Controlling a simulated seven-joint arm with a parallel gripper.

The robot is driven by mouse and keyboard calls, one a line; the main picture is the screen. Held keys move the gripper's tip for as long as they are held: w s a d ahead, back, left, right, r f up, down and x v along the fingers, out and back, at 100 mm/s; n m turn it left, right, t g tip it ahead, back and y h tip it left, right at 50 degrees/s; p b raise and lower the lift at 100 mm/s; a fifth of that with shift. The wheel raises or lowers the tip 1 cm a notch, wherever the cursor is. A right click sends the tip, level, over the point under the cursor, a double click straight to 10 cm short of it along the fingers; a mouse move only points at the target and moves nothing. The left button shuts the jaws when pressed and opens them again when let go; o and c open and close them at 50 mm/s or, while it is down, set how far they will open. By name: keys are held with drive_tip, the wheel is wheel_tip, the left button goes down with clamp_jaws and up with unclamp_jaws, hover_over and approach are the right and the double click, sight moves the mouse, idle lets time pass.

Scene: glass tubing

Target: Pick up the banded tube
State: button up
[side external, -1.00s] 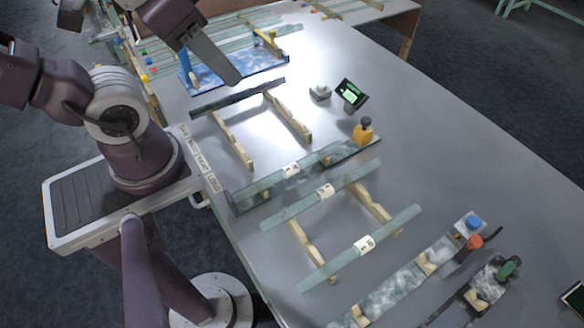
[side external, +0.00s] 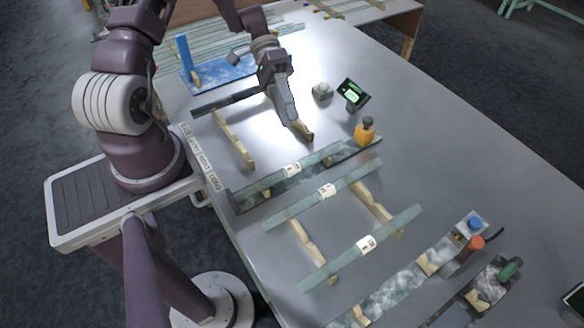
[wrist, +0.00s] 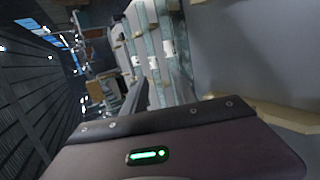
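I cannot tell which is the banded tube. White bands on tubes also show in the wrist view (wrist: 168,47). My gripper (side external: 289,120) hangs over the wooden rails beyond the tubes, apart from all three. Its fingers are seen edge-on, so their opening is unclear. No tube is visible in it.
A small green-lit display (side external: 353,93) and an orange bottle (side external: 364,131) stand to the right of my gripper. A blue tray (side external: 235,70) with an upright blue post is behind. Torch-like parts with blue and red knobs (side external: 475,242) are at front right.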

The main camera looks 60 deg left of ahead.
sight(292, 170)
wheel_tip(292, 170, down, 6)
drive_tip(key=t+h, duration=0.2)
drive_tip(key=shift+a+n+h, duration=0.15)
drive_tip(key=shift+n+h, duration=0.25)
drive_tip(key=x, duration=0.7)
drive_tip(key=shift+w+r, duration=0.1)
clamp_jaws()
